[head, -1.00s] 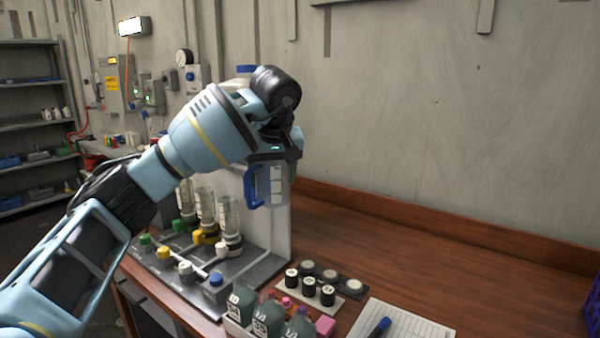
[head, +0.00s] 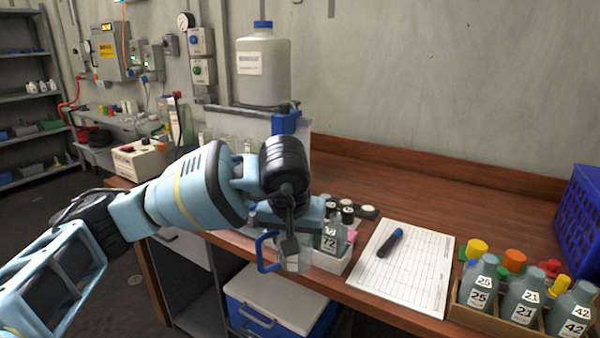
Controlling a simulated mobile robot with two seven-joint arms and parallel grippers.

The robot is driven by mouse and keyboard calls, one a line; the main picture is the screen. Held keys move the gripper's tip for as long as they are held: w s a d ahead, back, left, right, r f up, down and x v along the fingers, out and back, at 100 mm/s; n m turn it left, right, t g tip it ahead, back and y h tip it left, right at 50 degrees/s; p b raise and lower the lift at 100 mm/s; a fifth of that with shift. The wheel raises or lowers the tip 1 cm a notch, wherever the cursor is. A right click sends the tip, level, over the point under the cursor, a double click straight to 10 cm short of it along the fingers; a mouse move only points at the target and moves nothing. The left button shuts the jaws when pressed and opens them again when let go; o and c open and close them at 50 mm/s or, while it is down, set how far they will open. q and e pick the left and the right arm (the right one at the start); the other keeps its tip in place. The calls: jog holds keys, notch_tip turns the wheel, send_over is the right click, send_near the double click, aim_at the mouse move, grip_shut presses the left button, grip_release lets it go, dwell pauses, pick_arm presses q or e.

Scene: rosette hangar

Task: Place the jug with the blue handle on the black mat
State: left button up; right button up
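The jug (head: 293,262), small and clear with a blue handle (head: 266,252), hangs below my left gripper (head: 290,243) in the head view. My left gripper appears shut on it; the wrist hides the jug's top and most of the grip. The jug is at the front edge of the wooden bench, in front of the white tray of grey bottles. The blue handle points left. I cannot make out a black mat in this view. My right gripper is not in view.
The white tray (head: 333,263) of numbered bottles is close beside the jug. A clipboard sheet (head: 400,270) with a blue marker (head: 390,242) lies right of it. A wooden crate (head: 470,318) of bottles and a blue crate (head: 580,215) stand farther right. A cooler (head: 275,297) is below.

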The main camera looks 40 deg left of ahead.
pick_arm(q)
jog(key=s+d+f+m+h, duration=0.1)
jog(key=s+d+f+m, duration=0.1)
jog(key=s+d+f, duration=0.4)
jog(key=s+d+f+m+h, duration=0.1)
jog(key=s+d+f+m, duration=0.2)
jog(key=d+f, duration=0.3)
jog(key=s+p, duration=1)
jog(key=p, duration=0.2)
jog(key=shift+s+a+f, duration=0.15)
jog(key=shift+s+f, duration=0.15)
jog(key=shift+f, duration=0.1)
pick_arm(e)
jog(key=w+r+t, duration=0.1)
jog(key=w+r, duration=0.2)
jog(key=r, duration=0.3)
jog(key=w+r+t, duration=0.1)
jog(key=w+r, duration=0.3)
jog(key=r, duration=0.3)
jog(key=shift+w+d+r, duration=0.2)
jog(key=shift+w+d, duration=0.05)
pick_arm(q)
jog(key=shift+a, duration=0.1)
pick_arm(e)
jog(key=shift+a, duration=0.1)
